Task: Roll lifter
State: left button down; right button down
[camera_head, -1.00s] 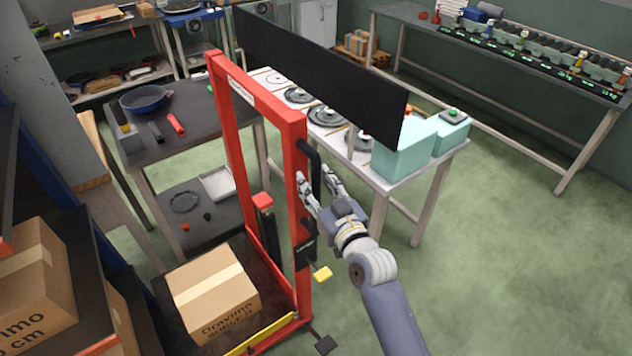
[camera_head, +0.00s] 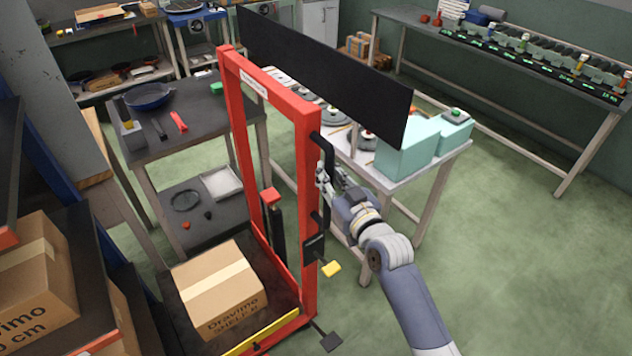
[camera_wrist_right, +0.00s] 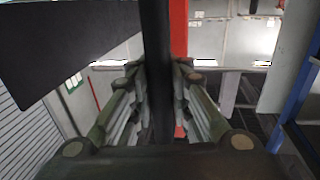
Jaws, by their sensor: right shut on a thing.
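The red lifter (camera_head: 309,220) stands upright in the middle of the head view, with a cardboard box (camera_head: 215,290) on its dark platform (camera_head: 285,290). A black vertical handle (camera_head: 326,150) is on the right post of its frame. My right gripper (camera_head: 327,182) is at this handle. In the right wrist view, the black handle bar (camera_wrist_right: 157,70) runs between the two fingers (camera_wrist_right: 152,105), which are shut on it. A red post (camera_wrist_right: 179,40) of the lifter shows behind it. My left gripper is in neither view.
A shelf with boxes (camera_head: 35,275) is close on the lifter's left. A dark table with a blue pan (camera_head: 148,95) stands behind it. Green floor (camera_head: 520,270) is clear on the right.

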jog(key=w+d+b, duration=0.5)
jog(key=w+d, duration=0.3)
jog(key=d, duration=0.4)
jog(key=shift+w+d+f+h+b, duration=0.25)
jog(key=shift+w+d+h+b, duration=0.05)
jog(key=shift+w+b, duration=0.1)
jog(key=c, duration=1.5)
grip_release()
jog(key=shift+s+d, duration=0.1)
jog(key=shift+d, duration=0.05)
jog(key=shift+s+d+r, duration=0.1)
jog(key=shift+d+r, duration=0.05)
jog(key=shift+d, duration=0.1)
jog(key=v, duration=1.1)
jog(key=shift+s, duration=0.45)
